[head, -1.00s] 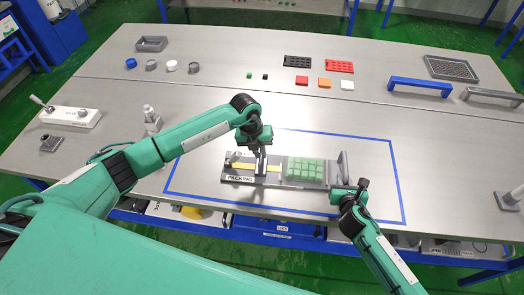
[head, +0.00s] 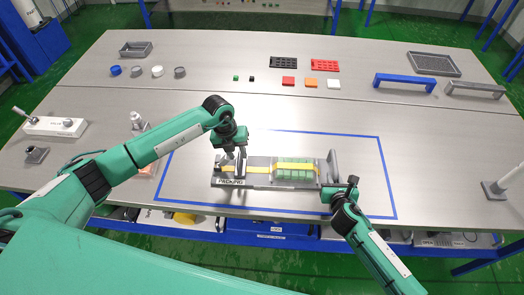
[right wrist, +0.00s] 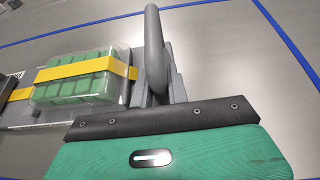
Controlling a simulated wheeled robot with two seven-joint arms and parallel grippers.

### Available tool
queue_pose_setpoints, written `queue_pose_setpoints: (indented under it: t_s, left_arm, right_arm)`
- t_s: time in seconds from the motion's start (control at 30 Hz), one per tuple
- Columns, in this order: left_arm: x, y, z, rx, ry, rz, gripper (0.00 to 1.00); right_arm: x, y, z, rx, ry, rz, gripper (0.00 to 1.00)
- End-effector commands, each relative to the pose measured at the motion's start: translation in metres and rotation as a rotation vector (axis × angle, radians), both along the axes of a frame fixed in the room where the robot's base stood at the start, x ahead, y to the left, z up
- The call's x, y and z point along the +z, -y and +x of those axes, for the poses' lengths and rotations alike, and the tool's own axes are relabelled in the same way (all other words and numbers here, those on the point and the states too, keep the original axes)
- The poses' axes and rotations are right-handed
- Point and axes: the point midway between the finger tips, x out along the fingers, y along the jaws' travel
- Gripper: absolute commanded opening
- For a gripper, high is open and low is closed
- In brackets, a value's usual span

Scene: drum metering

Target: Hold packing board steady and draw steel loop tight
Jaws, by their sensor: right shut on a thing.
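The packing board (head: 263,183) lies inside the blue outline, with a clear box of green blocks (head: 294,173) on its right half. A yellow strap (head: 263,168) runs along the board and over the box top; it also shows in the right wrist view (right wrist: 90,68). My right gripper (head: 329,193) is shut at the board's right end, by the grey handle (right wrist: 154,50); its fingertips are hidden. My left gripper (head: 228,156) is over the board's left end, beside a dark upright part (head: 240,166). Its fingers are too small to read. I cannot clearly pick out the steel loop.
A white block with levers (head: 55,127) and a small bottle (head: 138,121) stand left. Round caps (head: 157,71), coloured squares and trays lie at the back. The table between board and back row is clear.

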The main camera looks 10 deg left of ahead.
Motion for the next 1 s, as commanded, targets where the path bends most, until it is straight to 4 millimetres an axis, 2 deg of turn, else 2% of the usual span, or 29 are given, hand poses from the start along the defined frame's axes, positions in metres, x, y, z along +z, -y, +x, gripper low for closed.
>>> queue_pose_setpoints:
  t_s: [0.1, 0.23, 0.47, 1.0]
  left_arm:
    - [-0.003, -0.001, -0.002, 0.001, -0.006, 0.005, 0.34]
    - [-0.004, 0.007, 0.000, -0.001, -0.007, 0.004, 0.34]
    - [-0.002, 0.048, 0.007, -0.004, -0.004, -0.002, 0.34]
    - [0.104, 0.026, 0.004, 0.000, 0.000, 0.001, 0.34]
  right_arm:
    - [-0.004, 0.005, 0.000, -0.008, -0.006, -0.006, 0.00]
    - [-0.004, 0.005, 0.000, -0.009, -0.006, -0.006, 0.00]
    - [-0.003, 0.004, 0.000, -0.006, -0.005, -0.007, 0.00]
    - [-0.003, 0.002, -0.001, -0.003, -0.005, -0.004, 0.00]
